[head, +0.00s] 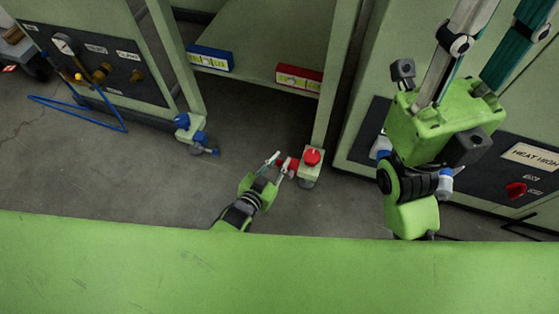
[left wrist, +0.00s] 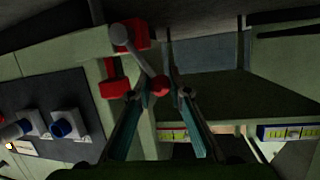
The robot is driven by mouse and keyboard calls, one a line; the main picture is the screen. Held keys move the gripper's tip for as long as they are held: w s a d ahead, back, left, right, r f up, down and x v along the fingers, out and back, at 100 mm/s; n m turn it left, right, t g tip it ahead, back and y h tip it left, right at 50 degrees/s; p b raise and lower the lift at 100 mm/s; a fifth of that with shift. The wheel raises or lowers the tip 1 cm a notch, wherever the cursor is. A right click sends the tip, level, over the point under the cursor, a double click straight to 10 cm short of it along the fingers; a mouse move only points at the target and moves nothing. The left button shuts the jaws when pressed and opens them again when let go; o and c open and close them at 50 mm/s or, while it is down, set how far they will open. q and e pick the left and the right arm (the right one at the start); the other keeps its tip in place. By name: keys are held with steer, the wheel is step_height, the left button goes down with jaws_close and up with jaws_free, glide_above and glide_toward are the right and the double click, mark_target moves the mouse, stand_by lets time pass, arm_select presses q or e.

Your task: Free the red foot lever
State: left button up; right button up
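The red foot lever (head: 281,163) sticks out to the left from the red-topped foot (head: 312,157) of the rack's front right post. My left gripper (head: 279,167) is at the lever, with its fingers apart on either side of it. In the left wrist view, the lever's red rounded end (left wrist: 160,86) shows between the fingers of my left gripper (left wrist: 157,85); I cannot tell whether they touch it. My right gripper's green body (head: 440,120) stands at the right, with its fingers running up out of the picture, so their tips are hidden.
A blue foot lever (head: 204,146) is at the left post. Cabinets with panels stand on both sides. A blue hose (head: 75,108) lies on the floor at left.

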arm_select(q)
steer(key=shift+o, duration=1.4)
steer(key=shift+f, duration=0.1)
step_height(320, 180, up, 10)
steer(key=shift+r, duration=0.1)
